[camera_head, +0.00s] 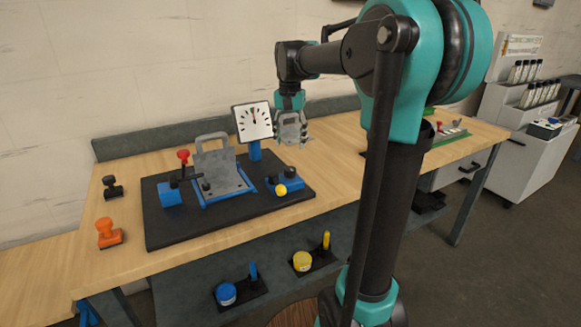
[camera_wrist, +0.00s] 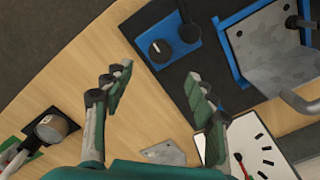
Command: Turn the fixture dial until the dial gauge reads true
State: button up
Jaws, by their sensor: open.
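The dial gauge (camera_head: 253,122) has a square white face with black marks and stands on a blue post at the back of the black fixture board (camera_head: 225,218). Its needle looks near upright in the head view, but the exact reading is too small to tell. The gauge face, with a red needle, shows partly in the wrist view (camera_wrist: 262,145). A black dial with a white line (camera_wrist: 160,50) sits on a small blue block (camera_head: 286,184), beside another black knob (camera_wrist: 190,32). My gripper (camera_head: 292,130) is open and empty, above the table just right of the gauge.
A grey plate with a handle (camera_head: 222,170) sits in a blue frame on the board. A red-knobbed lever (camera_head: 183,156) stands left of it. An orange stamp-like object (camera_head: 108,232) and a black piece (camera_head: 112,187) lie on the left tabletop. A lower shelf holds blue and yellow parts.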

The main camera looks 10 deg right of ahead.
aim_at(290, 168)
notch_tip(290, 168, down, 10)
jog(key=shift+r, duration=0.1)
dwell(0.4)
jog(key=c, duration=1.2)
jog(key=shift+o, duration=0.2)
jog(key=shift+n, duration=0.3)
jog(key=n, duration=0.4)
jog(key=shift+n, duration=1.8)
